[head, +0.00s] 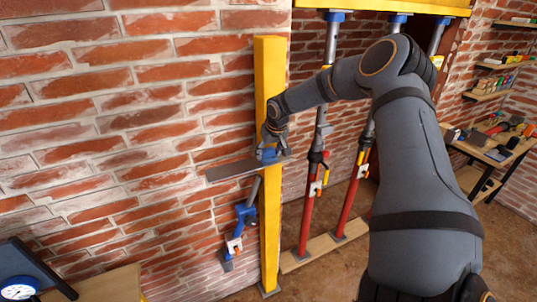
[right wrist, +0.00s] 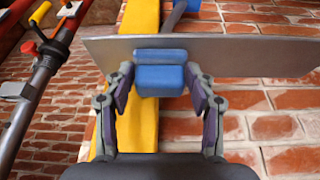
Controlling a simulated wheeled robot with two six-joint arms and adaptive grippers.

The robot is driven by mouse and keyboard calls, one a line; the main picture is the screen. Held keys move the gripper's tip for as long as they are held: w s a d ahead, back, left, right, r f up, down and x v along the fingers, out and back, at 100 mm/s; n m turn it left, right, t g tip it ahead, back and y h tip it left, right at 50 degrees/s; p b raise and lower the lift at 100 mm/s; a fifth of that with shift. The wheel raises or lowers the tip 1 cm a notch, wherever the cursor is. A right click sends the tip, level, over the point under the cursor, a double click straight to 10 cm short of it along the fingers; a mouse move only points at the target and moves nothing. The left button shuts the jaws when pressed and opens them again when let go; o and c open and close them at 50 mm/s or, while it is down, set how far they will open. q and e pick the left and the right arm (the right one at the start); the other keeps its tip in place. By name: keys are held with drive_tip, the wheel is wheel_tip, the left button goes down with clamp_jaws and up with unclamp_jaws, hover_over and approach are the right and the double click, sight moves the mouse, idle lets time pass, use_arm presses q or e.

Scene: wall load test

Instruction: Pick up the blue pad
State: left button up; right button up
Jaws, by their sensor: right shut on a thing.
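The blue pad (right wrist: 160,79) sits between the fingertips of my right gripper (right wrist: 161,88) in the right wrist view. It lies against the edge of a flat grey plate (right wrist: 250,57). In the head view my right gripper (head: 276,143) is at the yellow post, shut on the blue pad (head: 267,155), which is partly covered by the fingers. The grey plate (head: 228,170) sticks out to the left just below it. My left gripper is not in view.
A yellow post (head: 270,215) stands against the brick wall. A blue and grey jack (head: 242,220) slants below the plate. Red and grey props (head: 308,210) stand on a wooden board to the right. A tool bench (head: 490,150) is at the far right, a dial gauge (head: 18,289) at lower left.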

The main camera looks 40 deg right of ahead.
drive_tip(key=shift+w+r, duration=0.1)
drive_tip(key=shift+r, duration=0.2)
drive_tip(key=s+d+r+b, duration=0.5)
drive_tip(key=s+r+b, duration=0.4)
drive_tip(key=s+r, duration=0.3)
drive_tip(key=shift+s, duration=0.65)
drive_tip(key=o, duration=0.6)
drive_tip(key=shift+r, duration=0.1)
drive_tip(key=c, duration=0.5)
drive_tip(key=shift+o, duration=0.2)
wheel_tip(320, 180, down, 4)
drive_tip(key=b, duration=0.3)
drive_tip(key=shift+w+r, duration=0.1)
drive_tip(key=shift+r, duration=0.15)
